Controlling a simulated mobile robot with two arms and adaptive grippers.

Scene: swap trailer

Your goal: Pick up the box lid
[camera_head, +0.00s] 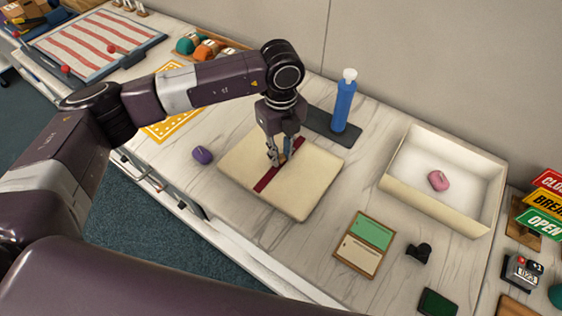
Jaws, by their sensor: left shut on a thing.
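The box lid (310,188) is a cream, rounded rectangular panel with a dark red strip across its middle. It appears to lie on or very near the marble counter, left of the open box. My left gripper (277,163) points down over the lid's middle and is shut on the red strip (267,179). The cream box (440,215) stands open to the right with a pink object (438,181) inside. My right gripper is not in view.
A purple object (202,155) lies left of the lid. A blue bottle (344,101) stands on a dark base behind it. A green and cream framed board (364,244) and a small black object (418,252) lie in front, near the box. Signs (544,203) stand at the right.

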